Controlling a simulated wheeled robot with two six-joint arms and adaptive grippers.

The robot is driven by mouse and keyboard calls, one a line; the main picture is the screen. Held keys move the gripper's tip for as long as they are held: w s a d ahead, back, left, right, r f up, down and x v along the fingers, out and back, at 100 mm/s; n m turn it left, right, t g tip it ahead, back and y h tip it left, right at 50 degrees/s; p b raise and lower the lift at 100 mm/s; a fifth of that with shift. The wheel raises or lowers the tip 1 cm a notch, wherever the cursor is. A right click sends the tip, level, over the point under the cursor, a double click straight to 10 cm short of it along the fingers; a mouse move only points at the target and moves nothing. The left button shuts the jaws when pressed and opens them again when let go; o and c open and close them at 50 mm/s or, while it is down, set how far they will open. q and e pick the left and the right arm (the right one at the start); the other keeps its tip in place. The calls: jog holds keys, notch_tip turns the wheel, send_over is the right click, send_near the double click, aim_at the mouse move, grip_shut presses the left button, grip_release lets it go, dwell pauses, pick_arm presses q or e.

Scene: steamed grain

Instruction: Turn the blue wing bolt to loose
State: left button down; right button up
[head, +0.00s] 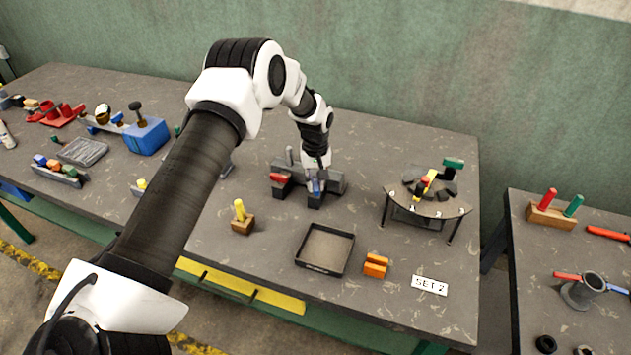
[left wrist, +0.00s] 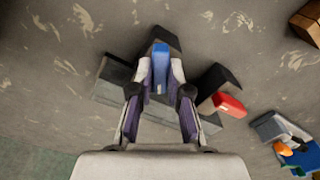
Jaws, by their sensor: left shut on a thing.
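The blue wing bolt (left wrist: 160,65) stands between the fingertips of my left gripper (left wrist: 160,78) in the left wrist view. The gripper is shut on it. In the head view the left gripper (head: 316,184) points down at the dark grey fixture (head: 335,183), and only a little blue shows between its fingers. A red piece (head: 279,177) sits on a dark block at the left of the fixture. It also shows in the left wrist view (left wrist: 228,104), right of the gripper and apart from it. My right gripper is not in view.
A black tray (head: 325,250) and an orange block (head: 375,265) lie in front. A yellow knob on a wooden block (head: 242,218) stands at front left. A half-round stand (head: 428,203) stands at the right. Bare table lies between the fixture and tray.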

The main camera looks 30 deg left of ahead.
aim_at(315, 184)
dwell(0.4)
pick_arm(q)
jog(key=c, duration=1.1)
grip_release()
notch_tip(315, 184, up, 12)
jog(key=shift+r, duration=0.1)
